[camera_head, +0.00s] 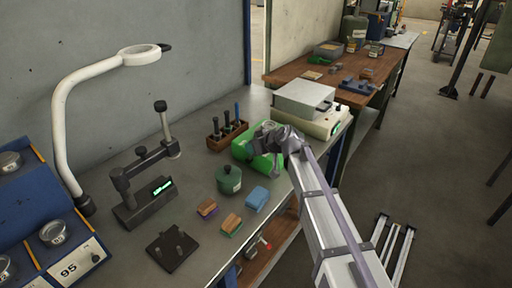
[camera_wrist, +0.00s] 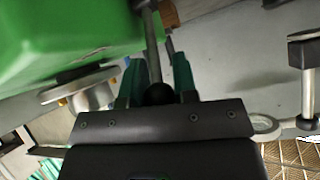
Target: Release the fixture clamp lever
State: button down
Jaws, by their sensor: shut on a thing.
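The green fixture (camera_head: 262,158) stands on the workbench in the head view, and its green body (camera_wrist: 60,35) fills the upper left of the wrist view. A grey clamp lever (camera_wrist: 153,50) with a black ball end (camera_wrist: 158,94) runs down the middle of the wrist view. My gripper (camera_wrist: 156,75) has its green fingers on both sides of the lever near the ball and is shut on it. In the head view my gripper (camera_head: 274,134) is at the fixture's upper right, and my wrist hides the lever there.
A white-topped instrument (camera_head: 304,98) stands right behind my gripper. A wooden rack with dark tools (camera_head: 227,134) is to the left. A green lidded pot (camera_head: 229,179) and a blue block (camera_head: 257,198) sit in front. A white ring lamp (camera_head: 140,52) arches at left.

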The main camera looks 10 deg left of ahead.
jog(key=c, duration=0.9)
grip_release()
jog(key=p+v, duration=0.6)
jog(key=v, duration=0.4)
jog(key=shift+d+r, duration=0.25)
jog(key=shift+s, duration=0.15)
jog(key=s+d+f+m+g+h, duration=0.1)
jog(key=s+d+f+m+h, duration=0.1)
jog(key=s+d, duration=0.4)
jog(key=s+d+f+m+g+h, duration=0.2)
jog(key=s+d+m+h, duration=0.2)
jog(key=s+d, duration=0.3)
jog(key=s+d+f+m+g+h, duration=0.2)
jog(key=s+d, duration=0.5)
jog(key=d, duration=0.8)
jog(key=shift+s+f+m+h, duration=0.2)
jog(key=shift+f+m+h, duration=0.45)
jog(key=shift+m, duration=0.25)
